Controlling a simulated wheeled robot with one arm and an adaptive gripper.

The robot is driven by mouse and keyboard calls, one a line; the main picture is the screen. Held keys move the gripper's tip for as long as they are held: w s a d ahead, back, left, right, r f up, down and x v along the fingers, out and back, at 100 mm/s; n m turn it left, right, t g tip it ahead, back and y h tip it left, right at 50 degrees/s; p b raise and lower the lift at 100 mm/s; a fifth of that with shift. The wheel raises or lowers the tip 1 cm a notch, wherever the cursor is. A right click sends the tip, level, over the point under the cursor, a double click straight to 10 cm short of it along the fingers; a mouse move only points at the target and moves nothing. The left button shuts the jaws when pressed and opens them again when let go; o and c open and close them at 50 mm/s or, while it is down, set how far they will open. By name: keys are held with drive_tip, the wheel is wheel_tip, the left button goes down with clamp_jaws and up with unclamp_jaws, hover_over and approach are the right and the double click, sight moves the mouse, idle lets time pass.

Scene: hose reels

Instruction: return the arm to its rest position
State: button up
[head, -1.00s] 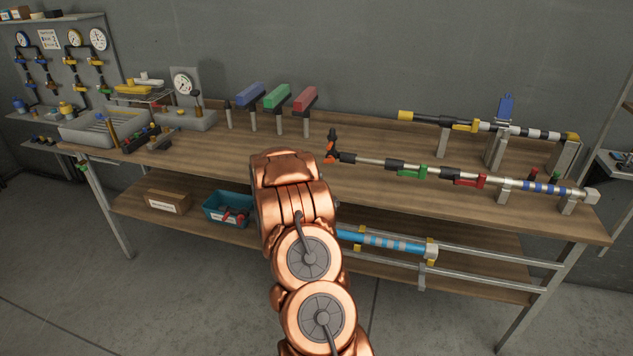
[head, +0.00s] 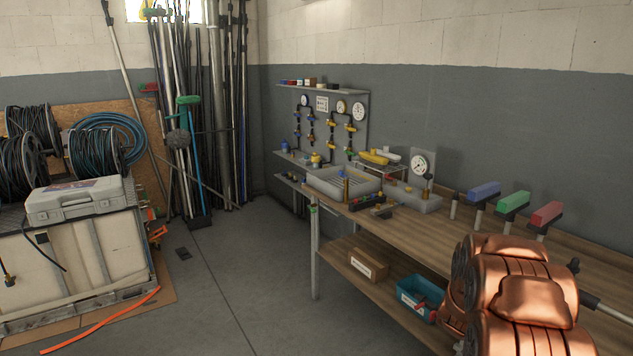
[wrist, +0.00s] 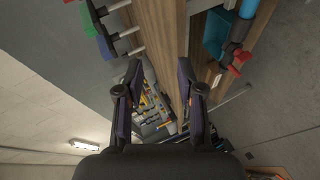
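My copper-coloured arm (head: 525,290) shows at the lower right of the head view, folded in front of the workbench (head: 410,255). My gripper is not visible in the head view. In the wrist view my gripper (wrist: 162,85) is open, its two dark fingers well apart with nothing between them. Beyond the fingers, the wrist view shows the bench and the wall tilted on their side.
Blue, green and red handles (head: 513,203) stand on the bench near my arm. A teal bin (head: 420,297) and a cardboard box (head: 368,264) sit on the lower shelf. Hose reels (head: 95,150) and a grey case (head: 75,200) stand at left. The floor (head: 230,270) between is mostly clear.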

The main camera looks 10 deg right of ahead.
drive_tip(key=a+r+m+y, duration=0.1)
drive_tip(key=a+r+y, duration=0.15)
drive_tip(key=a, duration=0.65)
drive_tip(key=a+r+y, duration=0.1)
drive_tip(key=a+y, duration=0.3)
drive_tip(key=a, duration=0.6)
drive_tip(key=s+a+r+m+g+y, duration=0.1)
drive_tip(key=s+a+g+y, duration=0.2)
drive_tip(key=s+a, duration=0.75)
drive_tip(key=s+a+r+m+g, duration=0.1)
drive_tip(key=s+a, duration=0.3)
drive_tip(key=s, duration=0.6)
drive_tip(key=s+a+r+m+g, duration=0.1)
drive_tip(key=s+a+r+g, duration=0.1)
drive_tip(key=s, duration=0.7)
drive_tip(key=s+a+r+m+g, duration=0.1)
drive_tip(key=s+a+g, duration=0.3)
drive_tip(key=s, duration=0.6)
drive_tip(key=shift+s+a+r+g+y, duration=0.35)
drive_tip(key=shift+a+y, duration=0.1)
drive_tip(key=shift+a, duration=0.4)
drive_tip(key=shift+d+m, duration=0.15)
drive_tip(key=shift+m, duration=0.15)
